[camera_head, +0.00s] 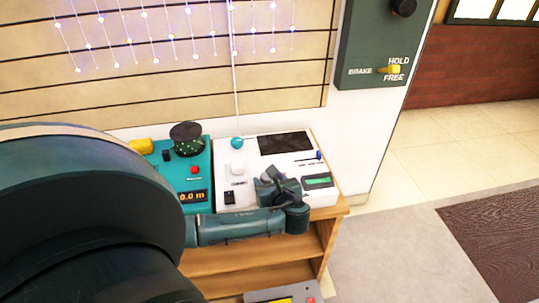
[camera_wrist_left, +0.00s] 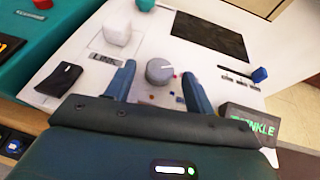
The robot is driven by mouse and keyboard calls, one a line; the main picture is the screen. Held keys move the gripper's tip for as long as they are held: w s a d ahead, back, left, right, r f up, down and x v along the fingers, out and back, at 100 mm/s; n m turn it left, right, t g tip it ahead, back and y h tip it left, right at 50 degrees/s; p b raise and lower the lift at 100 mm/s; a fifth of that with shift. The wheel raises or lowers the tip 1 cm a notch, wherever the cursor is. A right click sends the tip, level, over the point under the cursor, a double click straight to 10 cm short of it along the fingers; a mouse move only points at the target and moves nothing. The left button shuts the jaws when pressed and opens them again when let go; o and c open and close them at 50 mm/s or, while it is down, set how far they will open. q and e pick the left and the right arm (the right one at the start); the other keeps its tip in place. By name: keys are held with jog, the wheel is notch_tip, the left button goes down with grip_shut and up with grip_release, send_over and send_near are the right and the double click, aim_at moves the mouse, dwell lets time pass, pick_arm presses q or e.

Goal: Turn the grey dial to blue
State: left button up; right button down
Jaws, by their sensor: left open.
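The grey dial (camera_wrist_left: 159,71) is a round knob on the white panel (camera_wrist_left: 75,72), seen in the left wrist view. A light mark shows on its right side. Small coloured marks, among them orange and blue, lie on the panel just below it. My left gripper (camera_wrist_left: 160,76) is open, with one blue-grey finger on each side of the dial and a gap visible to each. In the head view my left gripper (camera_head: 279,187) is over the right part of the white panel (camera_head: 231,203) and hides the dial. My right gripper is not in view.
The panel also has a white knob (camera_wrist_left: 117,28), a black switch (camera_wrist_left: 60,79), a dark screen (camera_wrist_left: 208,33), blue-tipped slider (camera_wrist_left: 259,75) and a display reading TWINKLE (camera_wrist_left: 252,125). A teal box (camera_head: 190,172) stands left on the wooden shelf (camera_head: 333,207).

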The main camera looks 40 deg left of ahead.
pick_arm(q)
jog(key=p+v, duration=0.2)
jog(key=v, duration=1.1)
jog(key=shift+w+f, duration=0.1)
jog(key=shift+f, duration=0.05)
